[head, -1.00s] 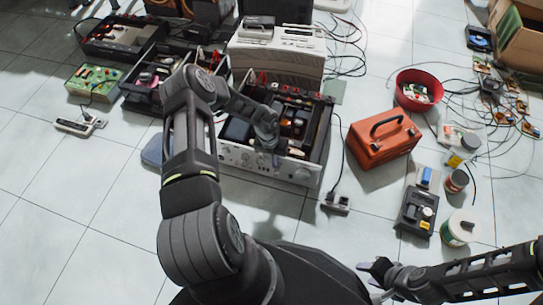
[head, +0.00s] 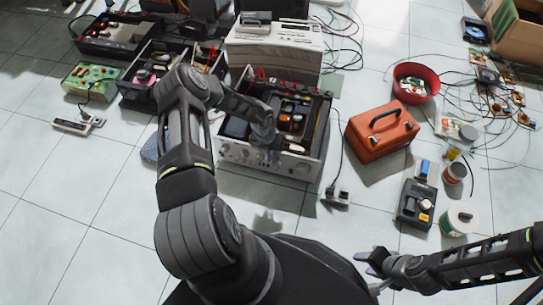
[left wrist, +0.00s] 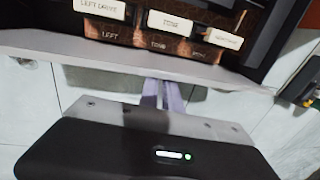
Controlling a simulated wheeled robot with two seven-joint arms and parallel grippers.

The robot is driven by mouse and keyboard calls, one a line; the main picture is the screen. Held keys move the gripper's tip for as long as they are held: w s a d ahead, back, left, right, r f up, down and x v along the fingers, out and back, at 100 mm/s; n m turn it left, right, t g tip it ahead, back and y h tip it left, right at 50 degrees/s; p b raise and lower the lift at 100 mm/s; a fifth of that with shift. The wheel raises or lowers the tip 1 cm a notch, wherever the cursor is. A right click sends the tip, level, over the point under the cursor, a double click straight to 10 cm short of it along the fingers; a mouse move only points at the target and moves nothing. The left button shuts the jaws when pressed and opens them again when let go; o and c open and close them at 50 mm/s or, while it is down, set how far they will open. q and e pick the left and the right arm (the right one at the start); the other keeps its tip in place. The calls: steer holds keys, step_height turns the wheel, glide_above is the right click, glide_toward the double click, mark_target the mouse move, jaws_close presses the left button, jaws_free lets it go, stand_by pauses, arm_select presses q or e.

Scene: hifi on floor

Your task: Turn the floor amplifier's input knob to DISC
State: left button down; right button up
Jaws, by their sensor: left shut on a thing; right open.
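The floor amplifier (head: 303,170) is a silver-fronted unit with its top open and a row of knobs along its front panel. My left gripper (head: 268,156) is at the middle of that panel, reached over from above. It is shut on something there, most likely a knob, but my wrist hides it. In the left wrist view, the purple-grey fingers (left wrist: 164,94) pass under the panel's top edge (left wrist: 120,58), so their tips and the knob are hidden. No DISC marking is readable. My right gripper (head: 369,262) is open and empty, low over the floor at the front right.
A black device (head: 415,204), tins and a red bowl (head: 415,84) lie further right. Open chassis (head: 158,66) and a beige unit (head: 275,50) stand behind. Floor in front is clear.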

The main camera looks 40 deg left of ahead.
arm_select(q)
steer(key=shift+s+a+f, duration=0.1)
steer(key=shift+s+a, duration=0.1)
arm_select(e)
steer(key=shift+r, duration=0.1)
arm_select(q)
steer(key=shift+w+d+r+p, duration=0.1)
steer(key=shift+r+p, duration=0.55)
steer(key=shift+p, duration=0.05)
arm_select(e)
steer(key=shift+r, duration=0.55)
steer(key=shift+a, duration=0.1)
